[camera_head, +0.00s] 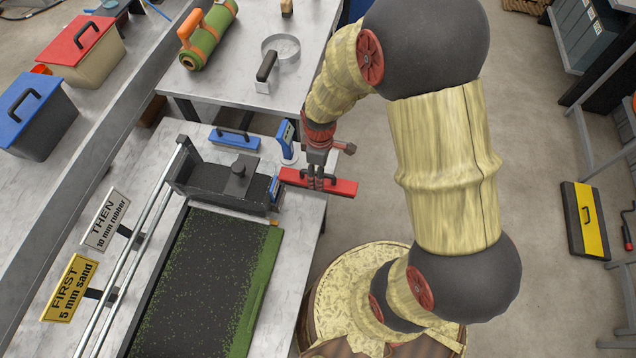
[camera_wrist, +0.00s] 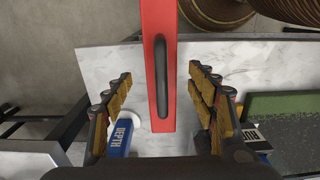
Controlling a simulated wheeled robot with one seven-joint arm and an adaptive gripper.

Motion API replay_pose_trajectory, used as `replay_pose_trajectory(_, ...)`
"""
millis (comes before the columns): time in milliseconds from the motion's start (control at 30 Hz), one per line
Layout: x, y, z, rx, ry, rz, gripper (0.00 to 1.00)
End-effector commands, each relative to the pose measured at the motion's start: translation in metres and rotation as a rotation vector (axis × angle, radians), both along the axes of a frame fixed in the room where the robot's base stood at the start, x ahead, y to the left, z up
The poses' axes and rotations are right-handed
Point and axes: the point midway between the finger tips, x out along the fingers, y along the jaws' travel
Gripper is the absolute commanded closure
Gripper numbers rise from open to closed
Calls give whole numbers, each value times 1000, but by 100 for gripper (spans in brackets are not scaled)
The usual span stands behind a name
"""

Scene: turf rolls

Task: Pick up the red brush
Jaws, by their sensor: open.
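The red brush (camera_head: 345,187) is a long red bar with a black handle on top. It lies at the right edge of the grey table and reaches out past it. In the wrist view the red brush (camera_wrist: 160,20) runs lengthwise between my fingers, its black handle (camera_wrist: 161,80) in the middle. My gripper (camera_head: 316,182) points down over the brush, with its fingers open on either side of the handle. In the wrist view my gripper (camera_wrist: 160,80) shows a gap between each finger and the handle. The fingers partly hide the brush in the head view.
A blue and white depth gauge (camera_head: 287,142) stands close behind the brush, beside a blue brush (camera_head: 234,139). A dark hopper (camera_head: 225,187) and the turf bed (camera_head: 200,280) lie to the left. Open floor is to the right.

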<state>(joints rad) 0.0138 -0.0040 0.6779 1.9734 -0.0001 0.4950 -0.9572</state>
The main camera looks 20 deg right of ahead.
Motion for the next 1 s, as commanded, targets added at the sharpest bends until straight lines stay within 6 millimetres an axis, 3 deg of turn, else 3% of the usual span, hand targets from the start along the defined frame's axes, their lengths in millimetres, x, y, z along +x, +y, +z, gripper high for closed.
replay_pose_trajectory(367,1,4,-47,0,0,-1,42)
replay_pose_trajectory(600,1,4,-48,0,-1,-1,42)
replay_pose_trajectory(1000,1,4,-48,0,-1,-1,65)
